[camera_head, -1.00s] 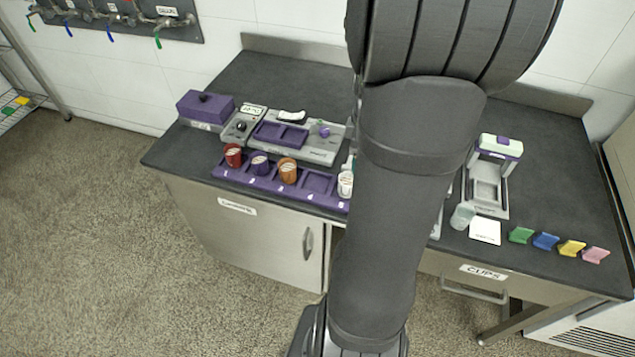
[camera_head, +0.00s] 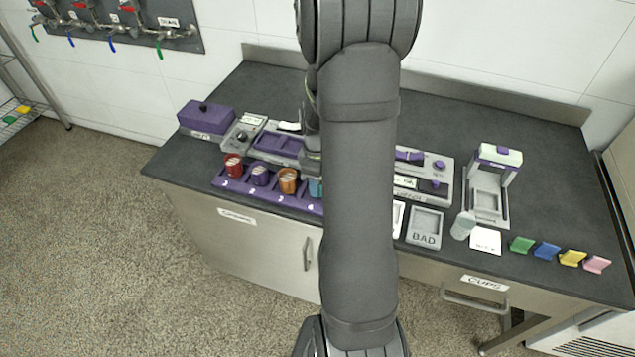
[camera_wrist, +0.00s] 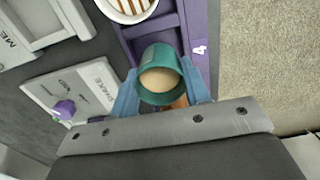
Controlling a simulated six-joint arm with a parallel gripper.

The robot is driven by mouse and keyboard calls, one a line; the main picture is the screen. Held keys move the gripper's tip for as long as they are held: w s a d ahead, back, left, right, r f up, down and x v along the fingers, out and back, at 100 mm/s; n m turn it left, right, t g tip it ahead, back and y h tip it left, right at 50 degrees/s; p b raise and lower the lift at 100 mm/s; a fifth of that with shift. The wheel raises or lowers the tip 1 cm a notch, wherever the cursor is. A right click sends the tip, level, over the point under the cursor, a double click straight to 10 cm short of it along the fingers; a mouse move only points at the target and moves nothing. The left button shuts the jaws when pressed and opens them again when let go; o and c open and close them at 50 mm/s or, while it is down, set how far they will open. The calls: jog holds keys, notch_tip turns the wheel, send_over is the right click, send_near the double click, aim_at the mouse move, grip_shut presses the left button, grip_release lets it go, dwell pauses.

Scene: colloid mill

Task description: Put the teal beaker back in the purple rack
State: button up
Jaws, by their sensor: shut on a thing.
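The teal beaker (camera_wrist: 160,57) is between the two blue fingers of my gripper (camera_wrist: 163,80) in the wrist view, and the gripper is shut on it. Tan contents show inside. The purple rack (camera_head: 232,182) holds a red, a purple and an orange cup in a row. A sliver of the teal beaker (camera_head: 315,188) shows right of the orange cup, beside my arm. In the wrist view the beaker is over or in the rack (camera_wrist: 191,15) by the compartment marked 4. I cannot tell whether its base touches the rack. My arm hides the rack's right end in the head view.
The orange cup (camera_head: 288,181) is the neighbour on the other side. Grey devices (camera_head: 262,150) stand behind the rack. A tray marked BAD (camera_head: 425,228) lies to the right.

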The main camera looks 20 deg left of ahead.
jog(key=shift+f, duration=0.6)
jog(key=shift+f, duration=0.1)
jog(key=o, duration=1)
jog(key=shift+o, duration=0.2)
notch_tip(320, 180, up, 12)
jog(key=shift+f, duration=4.05)
jog(key=shift+f, duration=0.1)
